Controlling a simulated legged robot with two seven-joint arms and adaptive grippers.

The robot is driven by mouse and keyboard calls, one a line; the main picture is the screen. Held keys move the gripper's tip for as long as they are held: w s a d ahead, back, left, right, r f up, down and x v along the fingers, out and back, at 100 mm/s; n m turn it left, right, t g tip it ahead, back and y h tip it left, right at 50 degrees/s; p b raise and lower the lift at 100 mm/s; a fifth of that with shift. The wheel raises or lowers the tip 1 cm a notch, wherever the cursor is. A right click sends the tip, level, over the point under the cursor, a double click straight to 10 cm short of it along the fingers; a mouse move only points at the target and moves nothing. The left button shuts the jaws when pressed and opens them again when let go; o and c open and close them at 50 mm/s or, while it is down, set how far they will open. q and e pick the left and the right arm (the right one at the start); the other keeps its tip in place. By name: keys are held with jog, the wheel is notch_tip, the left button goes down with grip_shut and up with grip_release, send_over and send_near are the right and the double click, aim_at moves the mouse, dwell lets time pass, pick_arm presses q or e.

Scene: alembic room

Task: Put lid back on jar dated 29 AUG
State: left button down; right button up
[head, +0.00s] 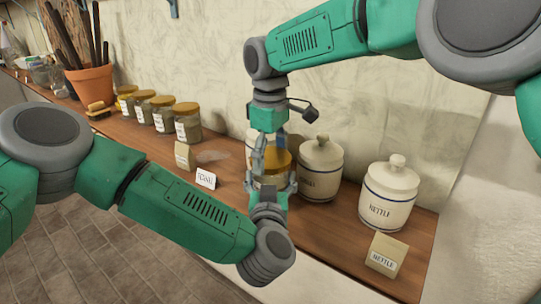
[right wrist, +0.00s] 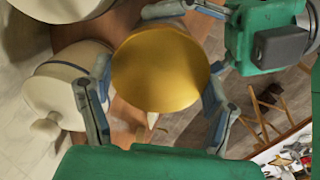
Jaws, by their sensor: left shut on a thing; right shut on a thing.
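A glass jar (head: 268,181) stands on the wooden shelf, partly covered by my grippers. Its date label is not visible to me. A round gold lid (head: 278,160) is at the jar's mouth; I cannot tell whether it is seated or just above. My right gripper (head: 272,156) comes from above and is shut on the lid. In the right wrist view the lid (right wrist: 160,68) lies between its two fingers. My left gripper (head: 272,187) reaches in low from the front and is shut on the jar's body.
White lidded canisters (head: 320,170) stand close right of the jar, one marked NETTLE (head: 390,196), with a small labelled box (head: 387,254) before it. Several gold-lidded jars (head: 187,123) line the shelf's left. A label card (head: 206,178) stands near my left forearm. The wall is close behind.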

jog(key=m, duration=0.5)
jog(key=shift+w, duration=0.1)
jog(key=o, duration=1.3)
jog(key=shift+r, duration=2.3)
jog(key=shift+c, duration=0.3)
